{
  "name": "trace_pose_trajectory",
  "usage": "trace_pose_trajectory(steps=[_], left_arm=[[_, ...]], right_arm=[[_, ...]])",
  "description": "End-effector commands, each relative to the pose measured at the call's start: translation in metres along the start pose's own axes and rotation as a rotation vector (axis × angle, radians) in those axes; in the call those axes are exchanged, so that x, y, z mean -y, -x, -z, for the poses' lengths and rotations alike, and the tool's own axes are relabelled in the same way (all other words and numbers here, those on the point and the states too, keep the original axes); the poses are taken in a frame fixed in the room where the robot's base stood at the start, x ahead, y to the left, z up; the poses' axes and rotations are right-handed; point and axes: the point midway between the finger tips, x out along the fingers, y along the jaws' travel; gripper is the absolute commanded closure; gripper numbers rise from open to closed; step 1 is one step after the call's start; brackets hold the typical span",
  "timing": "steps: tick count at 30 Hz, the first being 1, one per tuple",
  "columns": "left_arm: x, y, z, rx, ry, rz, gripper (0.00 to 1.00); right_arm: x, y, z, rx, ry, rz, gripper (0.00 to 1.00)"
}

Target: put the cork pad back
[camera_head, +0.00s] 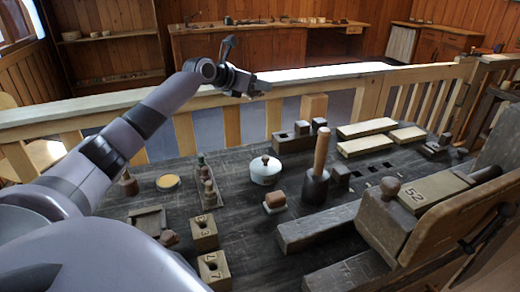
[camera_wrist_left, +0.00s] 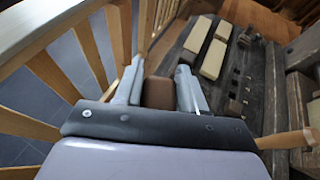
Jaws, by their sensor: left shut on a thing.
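My left gripper (camera_head: 260,87) is stretched out above the railing at the far side of the bench. In the left wrist view the left gripper (camera_wrist_left: 160,85) is shut on a plain brown, block-like piece (camera_wrist_left: 159,93), which I take to be the cork pad. The piece sits between the two grey fingers, and its lower part is hidden by the gripper body. In the head view the held piece is too small to make out. The dark bench (camera_head: 240,240) lies below and in front of the gripper. My right gripper is not in view.
The wooden railing (camera_head: 225,100) runs along the bench's far edge. A white lidded pot (camera_head: 265,170), a mallet (camera_head: 317,180), a round yellowish disc (camera_head: 168,182), numbered blocks (camera_head: 204,236) and pale boards (camera_head: 366,145) crowd the bench. Small bare patches show between them.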

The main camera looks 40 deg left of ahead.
Motion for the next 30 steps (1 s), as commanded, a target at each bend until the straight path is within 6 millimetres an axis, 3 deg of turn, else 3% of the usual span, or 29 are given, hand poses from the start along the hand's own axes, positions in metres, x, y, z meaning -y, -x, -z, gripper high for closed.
trace_pose_trajectory(steps=[12, 22, 30], left_arm=[[0.000, -0.041, 0.101, -0.007, 0.001, 0.000, 0.90], [0.000, -0.055, 0.135, -0.003, 0.001, 0.000, 0.90], [0.000, -0.072, 0.177, -0.004, 0.001, 0.000, 0.90]], right_arm=[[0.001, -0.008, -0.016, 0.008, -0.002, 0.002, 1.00], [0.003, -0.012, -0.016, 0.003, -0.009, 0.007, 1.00], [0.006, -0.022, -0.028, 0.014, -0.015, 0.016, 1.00]])
